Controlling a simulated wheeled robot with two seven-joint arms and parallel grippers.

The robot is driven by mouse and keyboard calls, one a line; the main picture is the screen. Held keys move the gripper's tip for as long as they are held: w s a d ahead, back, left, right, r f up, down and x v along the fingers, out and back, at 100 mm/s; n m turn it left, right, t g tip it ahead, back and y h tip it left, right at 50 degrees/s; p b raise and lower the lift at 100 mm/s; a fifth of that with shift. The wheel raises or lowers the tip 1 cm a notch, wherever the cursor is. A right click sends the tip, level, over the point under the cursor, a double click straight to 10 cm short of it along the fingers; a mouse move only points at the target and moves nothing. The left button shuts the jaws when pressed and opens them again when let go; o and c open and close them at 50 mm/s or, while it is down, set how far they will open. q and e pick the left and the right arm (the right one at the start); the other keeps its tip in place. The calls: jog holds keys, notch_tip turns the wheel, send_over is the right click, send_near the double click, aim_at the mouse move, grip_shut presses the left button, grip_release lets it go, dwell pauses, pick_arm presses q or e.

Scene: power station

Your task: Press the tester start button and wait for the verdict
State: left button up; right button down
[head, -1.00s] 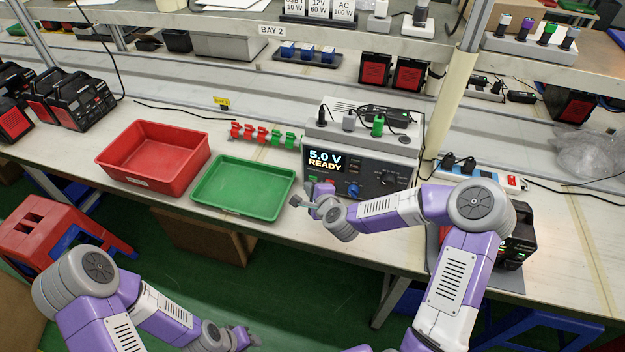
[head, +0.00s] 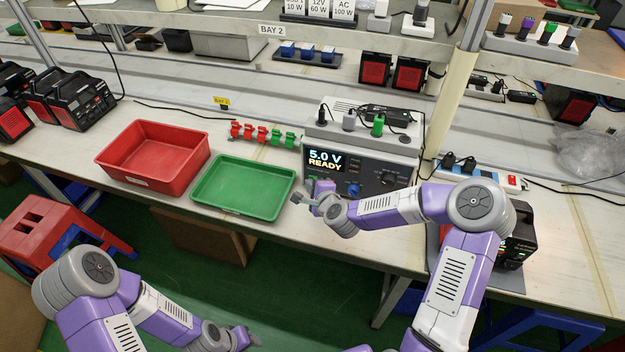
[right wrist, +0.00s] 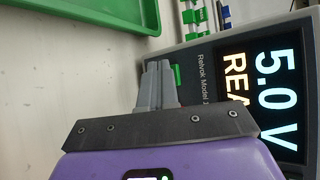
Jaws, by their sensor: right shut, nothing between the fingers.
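The tester (head: 385,160) is a grey box on the bench, and its display (head: 325,160) reads 5.0 V READY. The display also shows in the right wrist view (right wrist: 268,88), turned on its side. A green button (right wrist: 177,77) sits on the tester's front beside the display; in the head view it is mostly lost behind my gripper. My right gripper (right wrist: 158,68) is shut and empty, its fingertips just beside the green button. I cannot tell whether they touch it. In the head view the right gripper (head: 307,192) is in front of the tester's lower left corner. My left gripper (head: 252,338) hangs low, away from the bench, its jaws unclear.
A green tray (head: 205,205) and a red bin (head: 110,165) stand left of the tester. Red and green connectors (head: 262,135) stand behind the tray. A device and plugs (head: 377,125) rest on the tester's top. A power strip (head: 510,183) lies to the right.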

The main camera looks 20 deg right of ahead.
dwell(0.8)
jog(key=shift+s+a, duration=0.25)
jog(key=shift+s, duration=0.15)
jog(key=shift+s+a+b, duration=0.2)
jog(key=shift+s+a, duration=0.35)
jog(key=shift+s, duration=0.3)
jog(key=shift+s+a+b, duration=0.25)
jog(key=shift+s+a, duration=0.35)
jog(key=shift+s, duration=0.2)
jog(key=shift+s+a+b, duration=0.2)
jog(key=shift+s+a, duration=0.35)
jog(key=shift+s, duration=0.3)
